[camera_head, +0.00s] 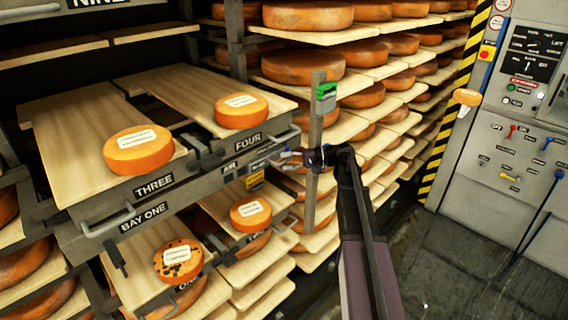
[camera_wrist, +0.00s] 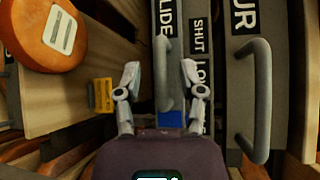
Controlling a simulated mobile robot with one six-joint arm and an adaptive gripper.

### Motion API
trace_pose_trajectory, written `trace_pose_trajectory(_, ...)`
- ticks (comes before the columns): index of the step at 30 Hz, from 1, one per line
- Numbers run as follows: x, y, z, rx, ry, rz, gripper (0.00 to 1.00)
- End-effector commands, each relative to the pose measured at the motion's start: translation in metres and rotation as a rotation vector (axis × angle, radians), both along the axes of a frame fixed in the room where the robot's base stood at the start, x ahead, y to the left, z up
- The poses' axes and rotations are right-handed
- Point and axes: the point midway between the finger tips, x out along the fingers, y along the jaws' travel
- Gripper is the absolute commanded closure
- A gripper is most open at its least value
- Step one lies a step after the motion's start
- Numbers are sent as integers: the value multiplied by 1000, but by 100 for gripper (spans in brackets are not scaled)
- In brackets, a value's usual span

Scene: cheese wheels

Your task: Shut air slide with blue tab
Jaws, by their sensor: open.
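The air slide is a narrow grey front on the rack, lettered "AIR" in the head view (camera_head: 229,169) and "SLIDE" in the wrist view (camera_wrist: 163,18). A grey bar handle (camera_wrist: 163,65) stands on it. A blue tab (camera_wrist: 171,118) shows below the handle, partly hidden by my gripper. My gripper (camera_wrist: 160,76) is open, with one finger on each side of the handle. Contact cannot be told. In the head view my gripper (camera_head: 286,157) is at the rack front, right of the air slide lettering; its fingertips are small there.
Shelf four's handle (camera_wrist: 257,100) is close on the right in the wrist view. A yellow tab (camera_wrist: 100,95) is left of my fingers. A post with a green tag (camera_head: 326,92) stands beside my arm. Cheese wheels (camera_head: 138,150) lie on boards. A control panel (camera_head: 510,150) is at right.

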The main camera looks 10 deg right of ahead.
Motion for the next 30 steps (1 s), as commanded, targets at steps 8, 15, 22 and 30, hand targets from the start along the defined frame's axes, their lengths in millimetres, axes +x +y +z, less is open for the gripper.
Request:
trace_pose_trajectory(8, 2, 11, -2, 0, 0, 0, 49)
trace_pose_trajectory(15, 3, 11, -1, 0, 0, 0, 49)
trace_pose_trajectory(22, 3, 11, -2, 0, 0, 0, 100)
trace_pose_trajectory(30, -1, 15, -2, -1, 0, 1, 100)
